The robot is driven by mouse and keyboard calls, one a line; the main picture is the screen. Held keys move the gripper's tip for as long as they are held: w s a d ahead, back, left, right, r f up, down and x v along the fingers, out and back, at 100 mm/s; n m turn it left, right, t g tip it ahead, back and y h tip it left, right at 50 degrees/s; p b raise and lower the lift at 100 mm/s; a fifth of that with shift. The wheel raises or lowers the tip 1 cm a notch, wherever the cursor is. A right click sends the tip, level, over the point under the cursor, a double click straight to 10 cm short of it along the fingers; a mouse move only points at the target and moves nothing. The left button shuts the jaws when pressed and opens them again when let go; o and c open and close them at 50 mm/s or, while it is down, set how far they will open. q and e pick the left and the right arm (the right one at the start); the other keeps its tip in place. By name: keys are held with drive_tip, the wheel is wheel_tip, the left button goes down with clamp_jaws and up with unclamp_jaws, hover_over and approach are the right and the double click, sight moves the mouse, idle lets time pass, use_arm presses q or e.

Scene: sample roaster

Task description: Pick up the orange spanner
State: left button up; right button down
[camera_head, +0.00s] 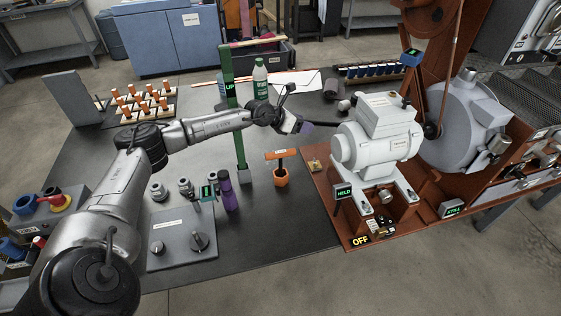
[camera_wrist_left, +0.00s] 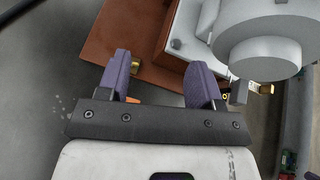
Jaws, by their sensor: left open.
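An orange piece with a pale label (camera_head: 276,154), which looks like the spanner, stands upright on a dark stem in an orange cup (camera_head: 281,179) on the dark bench. My left gripper (camera_head: 306,128) is above and a little right of it in the head view, open and apart from it. In the left wrist view, the purple fingers (camera_wrist_left: 160,78) are spread with nothing held between them. A small bit of orange (camera_wrist_left: 132,100) shows low beside the left finger, mostly hidden by the gripper; I cannot tell what it belongs to. My right gripper is not in view.
A pale grey motor (camera_head: 378,143) on a red-brown base (camera_head: 325,205) stands close right of the gripper. Bare bench (camera_head: 265,225) lies in front of the cup.

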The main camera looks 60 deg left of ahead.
sight(280, 151)
use_arm(q)
drive_tip(key=s+a+f+m+g, duration=0.1)
drive_tip(key=s+f+g, duration=0.1)
drive_tip(key=s+a+f+m+g, duration=0.1)
drive_tip(key=s+f+g, duration=0.1)
drive_tip(key=s+f, duration=0.1)
drive_tip(key=s+a+f+m+g+y, duration=0.1)
drive_tip(key=s+f+g, duration=0.1)
drive_tip(key=g, duration=0.1)
drive_tip(key=shift+s+f, duration=0.3)
drive_tip(key=shift+s+f+g, duration=0.3)
drive_tip(key=shift+s, duration=0.05)
drive_tip(key=shift+b+x, duration=0.75)
drive_tip(key=shift+x, duration=1.65)
drive_tip(key=shift+c, duration=0.4)
clamp_jaws()
